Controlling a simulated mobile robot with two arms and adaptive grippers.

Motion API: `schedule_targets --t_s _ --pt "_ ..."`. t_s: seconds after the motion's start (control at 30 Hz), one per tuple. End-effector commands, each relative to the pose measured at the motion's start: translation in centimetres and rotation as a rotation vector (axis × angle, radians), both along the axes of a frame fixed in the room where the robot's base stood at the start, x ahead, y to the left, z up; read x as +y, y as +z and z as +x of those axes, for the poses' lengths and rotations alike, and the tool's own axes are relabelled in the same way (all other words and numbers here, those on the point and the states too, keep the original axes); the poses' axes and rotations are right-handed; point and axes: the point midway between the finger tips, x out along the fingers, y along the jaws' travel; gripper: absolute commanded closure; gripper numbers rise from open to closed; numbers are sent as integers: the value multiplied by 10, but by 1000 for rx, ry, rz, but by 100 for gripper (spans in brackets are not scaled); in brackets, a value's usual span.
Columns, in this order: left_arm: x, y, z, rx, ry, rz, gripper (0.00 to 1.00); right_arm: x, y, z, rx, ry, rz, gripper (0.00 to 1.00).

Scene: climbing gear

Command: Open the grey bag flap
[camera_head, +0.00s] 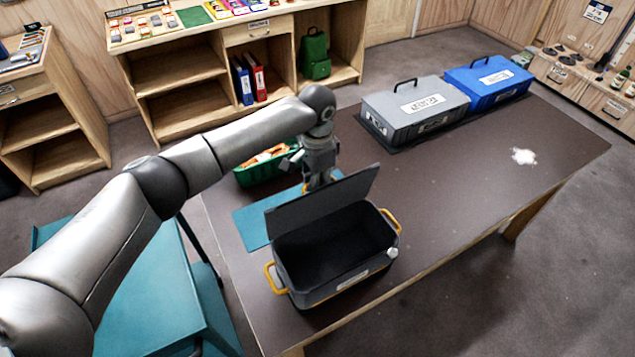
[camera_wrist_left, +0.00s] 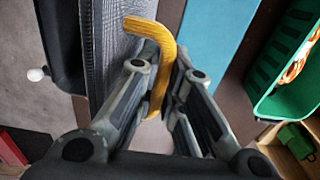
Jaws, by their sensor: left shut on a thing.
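The grey bag (camera_head: 380,238) stands on the dark table, its flap (camera_head: 320,208) tilted up along the far side and its dark inside showing. It has yellow side handles and a small white knob (camera_head: 392,252) at the front right. My left gripper (camera_head: 318,183) is behind the raised flap, its fingertips partly hidden there. In the left wrist view my left gripper (camera_wrist_left: 158,95) is shut on the yellow flap handle (camera_wrist_left: 158,40), beside the grey textured flap (camera_wrist_left: 108,45). My right gripper is not in view.
A teal mat (camera_head: 250,228) lies beside the bag, with a green basket (camera_head: 247,177) behind it. A grey case (camera_head: 398,115) and a blue case (camera_head: 488,82) stand at the back right. A white powder patch (camera_head: 524,156) lies on the otherwise clear right side.

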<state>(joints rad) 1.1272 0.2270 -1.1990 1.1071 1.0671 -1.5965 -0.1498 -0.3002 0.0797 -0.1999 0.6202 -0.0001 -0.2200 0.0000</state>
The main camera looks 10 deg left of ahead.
Motion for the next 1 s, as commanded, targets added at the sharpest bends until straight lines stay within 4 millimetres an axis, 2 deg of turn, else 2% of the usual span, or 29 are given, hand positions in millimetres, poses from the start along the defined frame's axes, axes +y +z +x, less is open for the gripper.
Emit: schedule_targets --t_s 0.03,0.2,0.4,0.63,0.67,0.83,1.0 --pt "2 -6 -2 11 1 6 100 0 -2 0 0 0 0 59" --pt "8 -9 6 10 2 7 100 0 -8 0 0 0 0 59" --pt "14 -10 15 10 0 5 100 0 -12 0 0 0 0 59" --pt "14 -8 16 8 -1 4 100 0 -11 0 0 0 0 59" --pt "14 -8 16 8 -1 4 88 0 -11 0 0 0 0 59" --pt "13 -7 17 5 -1 2 66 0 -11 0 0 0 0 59" --pt "13 -6 17 3 -1 1 66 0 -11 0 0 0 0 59"
